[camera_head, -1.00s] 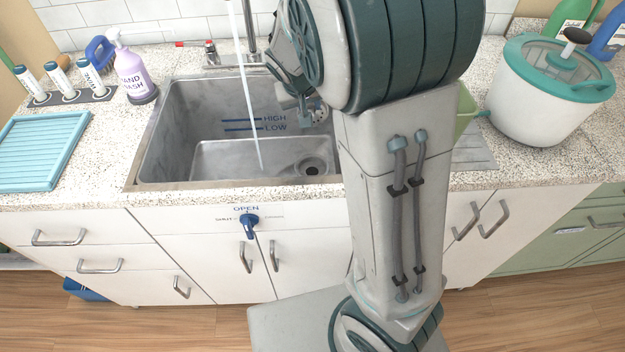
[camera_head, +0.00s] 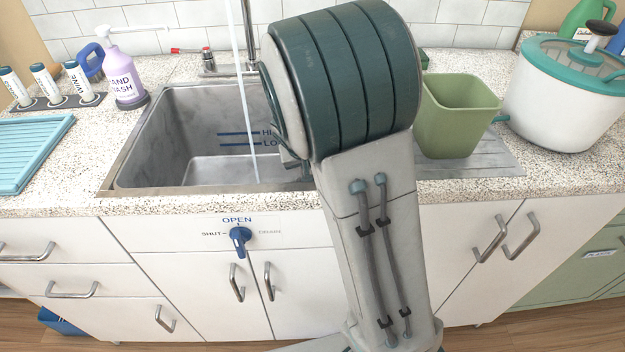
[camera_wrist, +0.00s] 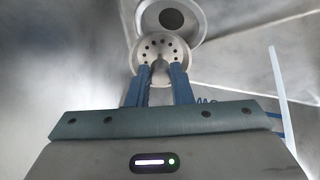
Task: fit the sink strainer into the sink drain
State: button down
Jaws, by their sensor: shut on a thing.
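In the wrist view, my gripper (camera_wrist: 162,74) is shut on the sink strainer (camera_wrist: 177,47), a pale round disc with a ring of dark holes. The sink drain (camera_wrist: 171,19) shows just beyond the strainer as a pale ring with a dark round centre. The strainer overlaps the near edge of the ring in the picture, off-centre from it; I cannot tell whether they touch. In the head view, my arm hides the drain, the strainer and my fingers. The sink (camera_head: 190,172) is a grey metal basin with blue level marks.
Water runs from the tap (camera_head: 250,65) into the sink; the stream (camera_wrist: 277,95) is right of my gripper. A green bin (camera_head: 455,115) and a white pot (camera_head: 560,105) stand to the right. A soap bottle (camera_head: 123,80) stands left. A blue lever (camera_head: 240,240) is on the cabinet front.

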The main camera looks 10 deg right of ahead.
jog(key=shift+f+b, duration=0.4)
jog(key=shift+f, duration=1.8)
jog(key=shift+f, duration=0.2)
jog(key=c, duration=1.3)
grip_release()
jog(key=shift+r, duration=0.1)
